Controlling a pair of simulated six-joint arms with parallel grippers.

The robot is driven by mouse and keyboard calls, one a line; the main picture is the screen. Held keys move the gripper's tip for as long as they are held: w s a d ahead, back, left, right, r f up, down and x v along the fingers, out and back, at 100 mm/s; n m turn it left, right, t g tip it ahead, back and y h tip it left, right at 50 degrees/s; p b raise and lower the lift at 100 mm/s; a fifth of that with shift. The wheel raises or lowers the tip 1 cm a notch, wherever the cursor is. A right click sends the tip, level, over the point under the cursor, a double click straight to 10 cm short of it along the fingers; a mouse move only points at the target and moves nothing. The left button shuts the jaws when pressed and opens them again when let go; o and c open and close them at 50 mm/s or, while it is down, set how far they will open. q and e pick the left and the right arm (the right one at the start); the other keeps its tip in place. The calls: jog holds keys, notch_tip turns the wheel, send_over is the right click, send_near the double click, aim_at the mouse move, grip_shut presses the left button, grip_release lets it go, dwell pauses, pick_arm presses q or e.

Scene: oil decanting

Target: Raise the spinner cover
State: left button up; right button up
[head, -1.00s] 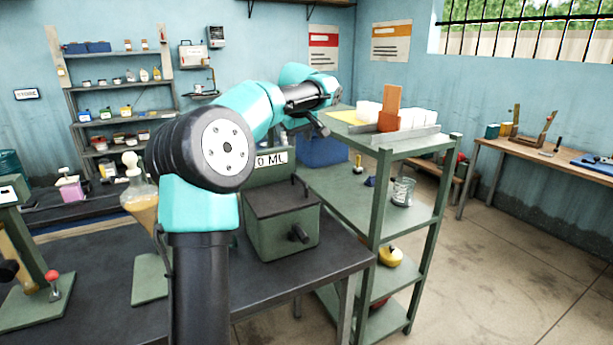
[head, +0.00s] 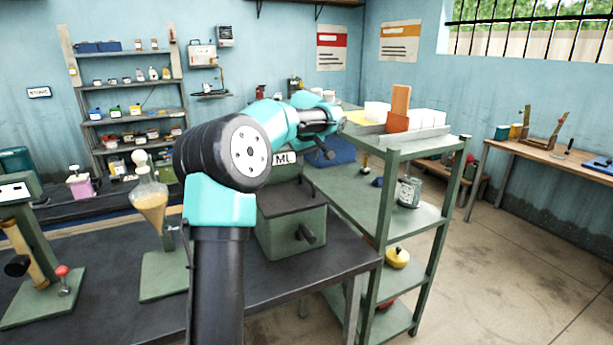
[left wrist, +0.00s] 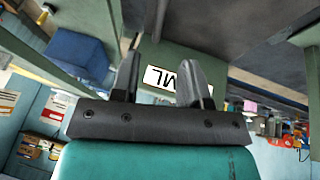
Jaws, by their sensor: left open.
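The spinner looks to be the green box (head: 290,233) on the dark workbench. Its dark flat cover (head: 288,198) lies shut on top, with a small upright handle (head: 308,187) near the right edge and a dark knob on the front. My left arm reaches over it from the left. My left gripper (head: 326,151) is above and behind the cover, apart from it, and looks empty. In the left wrist view my left gripper (left wrist: 158,78) is open, with the white ML label (left wrist: 167,79) behind its fingers. My right gripper is in neither view.
A glass funnel with amber liquid (head: 149,203) stands left of my arm. A green press with a red knob (head: 62,270) is at the far left. A green shelf rack (head: 455,215) stands close on the right, with white blocks on top. A blue bin (head: 338,150) is behind.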

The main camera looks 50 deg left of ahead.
aim_at(307, 178)
pick_arm(q)
jog(key=x, duration=0.9)
jog(key=shift+f, duration=0.15)
grip_shut()
